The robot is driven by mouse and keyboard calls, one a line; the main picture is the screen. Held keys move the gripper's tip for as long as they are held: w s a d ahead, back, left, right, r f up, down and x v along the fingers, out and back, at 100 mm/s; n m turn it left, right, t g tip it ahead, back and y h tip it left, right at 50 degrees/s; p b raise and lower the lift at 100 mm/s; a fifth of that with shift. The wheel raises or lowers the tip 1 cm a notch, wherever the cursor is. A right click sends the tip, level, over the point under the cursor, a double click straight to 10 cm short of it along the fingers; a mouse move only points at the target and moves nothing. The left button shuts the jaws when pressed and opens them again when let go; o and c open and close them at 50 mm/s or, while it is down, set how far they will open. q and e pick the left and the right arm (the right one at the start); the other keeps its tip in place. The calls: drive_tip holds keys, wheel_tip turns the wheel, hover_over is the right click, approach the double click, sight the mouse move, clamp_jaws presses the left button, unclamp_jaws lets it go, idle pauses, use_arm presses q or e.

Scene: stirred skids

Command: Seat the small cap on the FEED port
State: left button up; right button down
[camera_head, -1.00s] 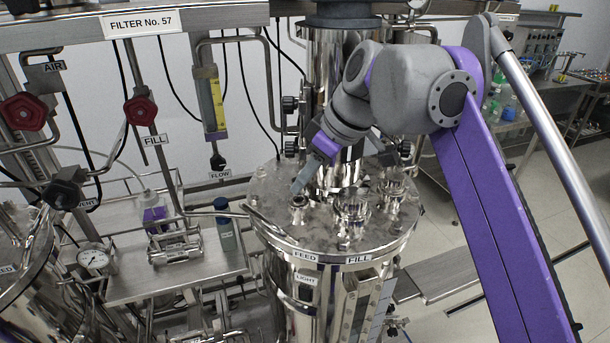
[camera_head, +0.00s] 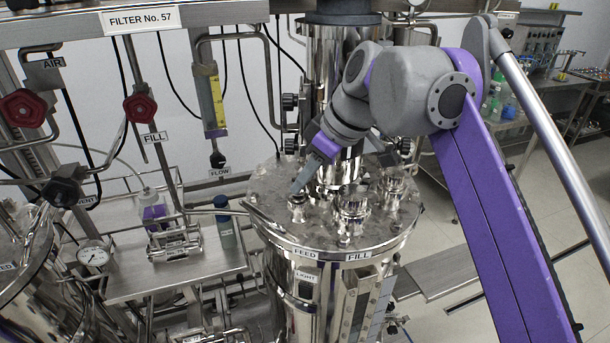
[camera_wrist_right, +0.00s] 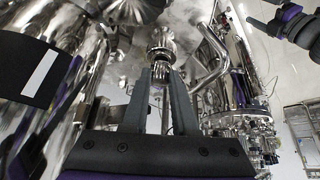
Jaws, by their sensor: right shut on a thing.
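The FEED port (camera_head: 297,213) is a short metal neck near the front left of the round steel vessel lid, behind the FEED label (camera_head: 304,253). My right gripper (camera_head: 297,193) reaches down to it from above right, with its grey fingertips right at the neck's top. In the right wrist view, my right gripper (camera_wrist_right: 160,74) is shut on the small shiny metal cap (camera_wrist_right: 160,71). The cap is close against a round metal fitting beyond it; I cannot tell whether it sits flat on the port.
The larger FILL port (camera_head: 353,212) stands just right of the FEED port, with more fittings behind it. A tall steel column (camera_head: 335,105) rises from the lid. A bent pipe (camera_head: 258,218) runs along the lid's left. A steel shelf (camera_head: 175,277) holds bottles at left.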

use_arm(q)
drive_tip(key=shift+s+f, duration=0.1)
drive_tip(key=shift+f, duration=0.2)
use_arm(e)
drive_tip(key=shift+f, duration=0.6)
idle(0.5)
drive_tip(key=shift+c, duration=1.5)
unclamp_jaws()
drive_tip(key=shift+r+p, duration=1.45)
drive_tip(key=shift+r, duration=0.9)
use_arm(q)
drive_tip(key=w+r+p, duration=0.2)
drive_tip(key=w+r, duration=0.1)
drive_tip(key=r, duration=0.5)
drive_tip(key=shift+w+t, duration=0.2)
drive_tip(key=shift+t, duration=0.2)
use_arm(e)
wheel_tip(320, 180, up, 3)
drive_tip(key=shift+a+r, duration=0.1)
drive_tip(key=shift+r, duration=0.1)
